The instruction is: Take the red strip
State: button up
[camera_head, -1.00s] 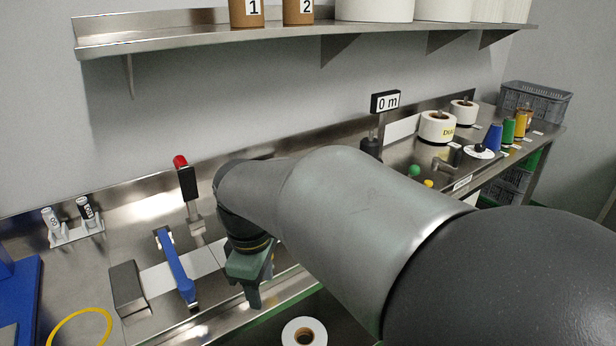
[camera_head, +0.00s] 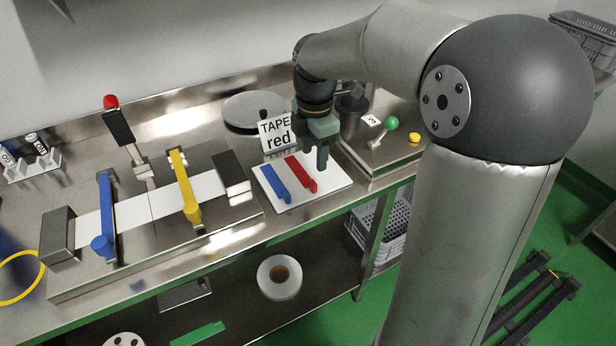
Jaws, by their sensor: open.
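A red strip (camera_head: 300,173) lies on a white board (camera_head: 330,187) on the steel bench, to the right of a blue strip (camera_head: 274,183). A sign reading "TAPE red" (camera_head: 277,134) stands behind the board. My gripper (camera_head: 322,160) points down over the board's right part, just right of the red strip. Its fingers are open and I see nothing between them. I cannot tell exactly how high the fingertips are above the board.
Left of the board, a paper strip (camera_head: 136,209) lies under a blue lever (camera_head: 106,215) and a yellow lever (camera_head: 184,185). A green ball knob (camera_head: 391,123) and a dark cup (camera_head: 352,109) are to the right.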

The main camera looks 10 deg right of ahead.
send_over(313, 183)
jog(key=f, duration=0.4)
jog(key=shift+s+f, duration=0.3)
jog(key=shift+w+f, duration=0.2)
jog(key=shift+f, duration=1.1)
jog(key=shift+w+f, duration=0.2)
jog(key=shift+f, duration=1.1)
grip_shut()
